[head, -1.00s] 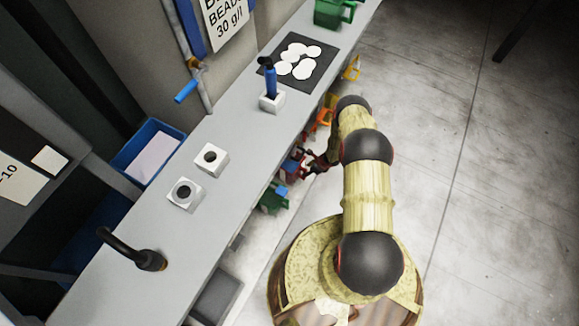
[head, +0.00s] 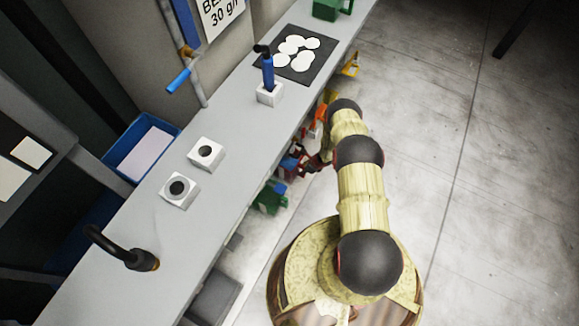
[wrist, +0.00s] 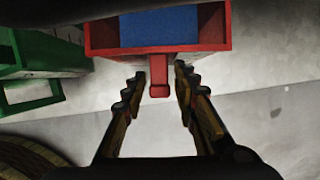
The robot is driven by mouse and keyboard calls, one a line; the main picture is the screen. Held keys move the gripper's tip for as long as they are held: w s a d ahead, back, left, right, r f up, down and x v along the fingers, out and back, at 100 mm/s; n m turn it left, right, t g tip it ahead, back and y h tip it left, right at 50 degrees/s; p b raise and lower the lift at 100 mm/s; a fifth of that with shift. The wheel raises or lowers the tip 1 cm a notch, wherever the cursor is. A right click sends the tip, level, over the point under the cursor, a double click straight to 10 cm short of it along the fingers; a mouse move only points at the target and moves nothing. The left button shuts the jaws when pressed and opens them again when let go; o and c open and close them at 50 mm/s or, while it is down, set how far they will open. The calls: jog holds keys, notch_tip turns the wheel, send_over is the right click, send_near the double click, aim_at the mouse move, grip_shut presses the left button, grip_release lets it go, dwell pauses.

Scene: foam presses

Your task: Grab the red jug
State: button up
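The red jug (wrist: 160,52) is at the top of the wrist view, with blue inside it and a red handle pointing toward me. My gripper (wrist: 159,75) is open, with one finger on each side of the handle's end. I see gaps between handle and fingers. In the head view the red jug (head: 290,161) is small and partly hidden below the bench edge, with my gripper (head: 312,163) just to its right.
A green jug (wrist: 40,90) stands left of the red one. An orange jug (head: 317,128) and a yellow jug (head: 350,69) sit farther along beneath the bench (head: 232,130). The concrete floor (head: 500,200) to the right is clear.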

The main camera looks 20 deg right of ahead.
jog(key=c, duration=0.6)
grip_shut()
jog(key=shift+r, duration=0.1)
